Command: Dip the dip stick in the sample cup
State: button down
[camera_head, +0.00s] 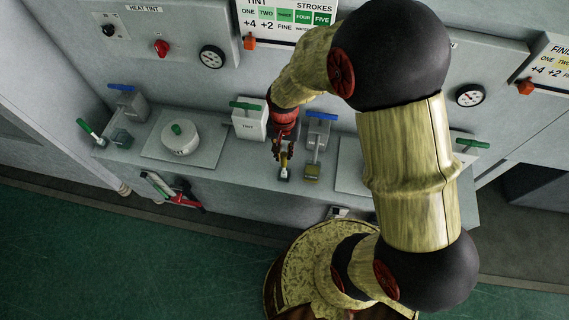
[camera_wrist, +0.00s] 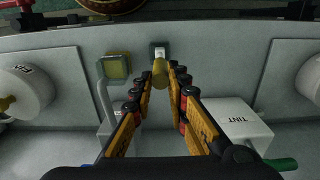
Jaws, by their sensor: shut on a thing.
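My gripper (camera_wrist: 160,80) is shut on the dip stick's yellow handle (camera_wrist: 161,73); in the head view my gripper (camera_head: 283,148) points down over the middle of the ledge. A small pale piece with a dark edge (camera_wrist: 159,51) shows just beyond the handle. I cannot tell whether it is the stick's end or a rest. The sample cup (camera_wrist: 115,67), square with a yellowish top, stands beside the stick, to its left in the wrist view. In the head view the cup (camera_head: 312,173) is just right of my gripper, apart from it, under the blue-levered tap (camera_head: 319,128).
A white TINT box (camera_head: 249,122) with a green lever stands close behind my gripper. A round white lidded pot (camera_head: 180,139), another cup (camera_head: 121,138) and a green-handled stick (camera_head: 88,131) are at the left. The ledge's front edge is near the sample cup.

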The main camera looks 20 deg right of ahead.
jog(key=shift+r, duration=0.15)
jog(key=shift+r+p, duration=2.5)
jog(key=shift+r, duration=0.35)
jog(key=shift+a, duration=0.1)
